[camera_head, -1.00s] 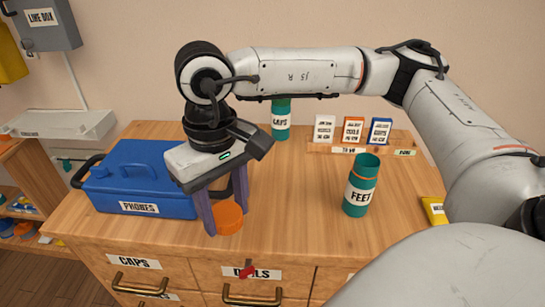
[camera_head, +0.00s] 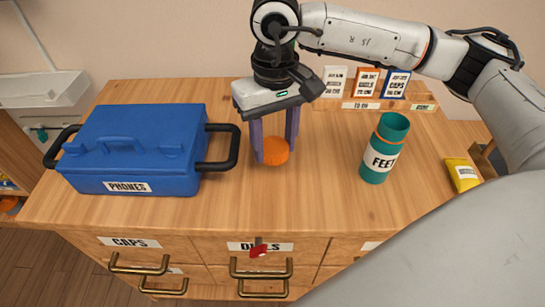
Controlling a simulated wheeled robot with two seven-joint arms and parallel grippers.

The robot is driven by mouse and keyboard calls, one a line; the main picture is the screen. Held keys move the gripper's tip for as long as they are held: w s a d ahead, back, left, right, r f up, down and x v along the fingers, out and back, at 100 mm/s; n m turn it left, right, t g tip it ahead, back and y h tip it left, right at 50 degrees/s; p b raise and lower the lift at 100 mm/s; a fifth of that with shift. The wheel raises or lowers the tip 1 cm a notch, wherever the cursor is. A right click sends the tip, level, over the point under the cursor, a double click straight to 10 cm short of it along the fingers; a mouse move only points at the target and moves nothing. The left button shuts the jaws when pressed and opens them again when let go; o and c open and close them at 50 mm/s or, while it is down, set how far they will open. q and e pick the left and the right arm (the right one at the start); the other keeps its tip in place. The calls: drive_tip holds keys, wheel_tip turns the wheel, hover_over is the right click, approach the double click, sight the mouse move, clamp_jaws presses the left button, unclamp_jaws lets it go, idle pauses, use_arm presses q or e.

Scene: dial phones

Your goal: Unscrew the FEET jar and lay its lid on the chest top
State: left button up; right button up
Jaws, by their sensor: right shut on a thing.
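The FEET jar (camera_head: 381,148) is a teal cylinder with a white label and an orange ring near its top. It stands upright, with its open mouth showing, on the right part of the wooden chest top (camera_head: 320,205). My right gripper (camera_head: 275,145) points down left of the jar, its purple fingers shut on the orange lid (camera_head: 275,152). The lid looks tilted. I cannot tell whether it touches the chest top. My left gripper is not in view.
A blue PHONES box (camera_head: 135,150) with black handles stands at the left. Labelled cards (camera_head: 366,84) stand in a wooden rack at the back. A yellow packet (camera_head: 462,174) lies at the right. Drawers (camera_head: 150,251) line the chest front. The front middle of the top is clear.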

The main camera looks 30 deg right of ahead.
sight(274, 170)
drive_tip(key=shift+f, duration=2.25)
drive_tip(key=shift+f+b, duration=0.2)
drive_tip(key=shift+b, duration=0.1)
drive_tip(key=o, duration=1.2)
wheel_tip(274, 170, up, 12)
drive_tip(key=shift+r+p, duration=0.25)
drive_tip(key=shift+p, duration=0.05)
